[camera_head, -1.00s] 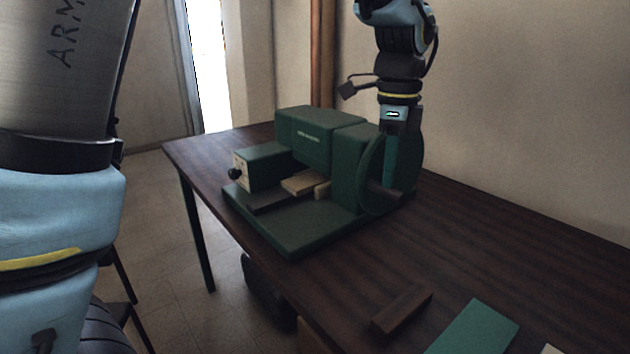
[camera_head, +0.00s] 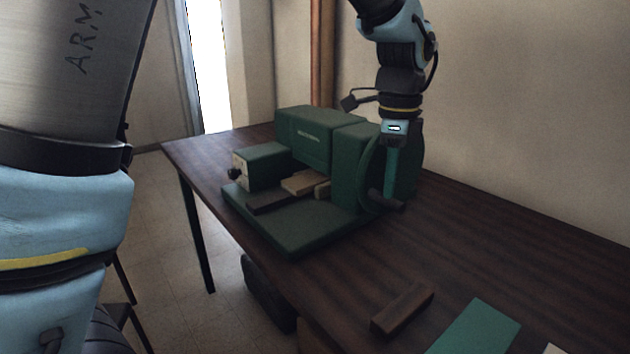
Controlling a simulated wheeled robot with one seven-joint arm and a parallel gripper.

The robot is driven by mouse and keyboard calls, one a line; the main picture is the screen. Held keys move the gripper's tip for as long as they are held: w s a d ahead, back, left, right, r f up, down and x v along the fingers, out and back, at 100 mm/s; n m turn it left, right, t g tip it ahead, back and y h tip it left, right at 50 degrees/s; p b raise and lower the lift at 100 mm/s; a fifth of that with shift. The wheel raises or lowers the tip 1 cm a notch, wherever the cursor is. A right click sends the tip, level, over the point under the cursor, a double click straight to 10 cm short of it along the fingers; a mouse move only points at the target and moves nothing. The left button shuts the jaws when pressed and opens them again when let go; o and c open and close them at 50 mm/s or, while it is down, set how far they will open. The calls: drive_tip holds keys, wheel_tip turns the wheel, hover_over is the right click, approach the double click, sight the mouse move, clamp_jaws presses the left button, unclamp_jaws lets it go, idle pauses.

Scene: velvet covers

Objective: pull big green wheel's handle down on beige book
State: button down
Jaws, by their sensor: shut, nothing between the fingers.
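The green press-like machine (camera_head: 318,142) stands on the dark table. Its big green wheel (camera_head: 411,165) is on the right side, partly hidden by my arm. A dark bar that looks like the wheel's handle (camera_head: 387,201) sticks out low on the wheel. The beige book (camera_head: 303,183) lies flat on the machine's bed under the green housing. My gripper (camera_head: 390,188) points down in front of the wheel, shut and empty. Its tips are at or just above the handle; I cannot tell whether they touch.
A dark brown block (camera_head: 403,307) and a teal flat item (camera_head: 476,328) lie on the table (camera_head: 480,240) at the front right. The wall is close behind my arm.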

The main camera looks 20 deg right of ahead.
drive_tip(key=shift+f, duration=0.1)
drive_tip(key=shift+d+f, duration=0.15)
drive_tip(key=shift+f, duration=0.3)
idle(0.4)
wheel_tip(320, 180, up, 13)
drive_tip(key=p, duration=1.1)
drive_tip(key=shift+f, duration=0.1)
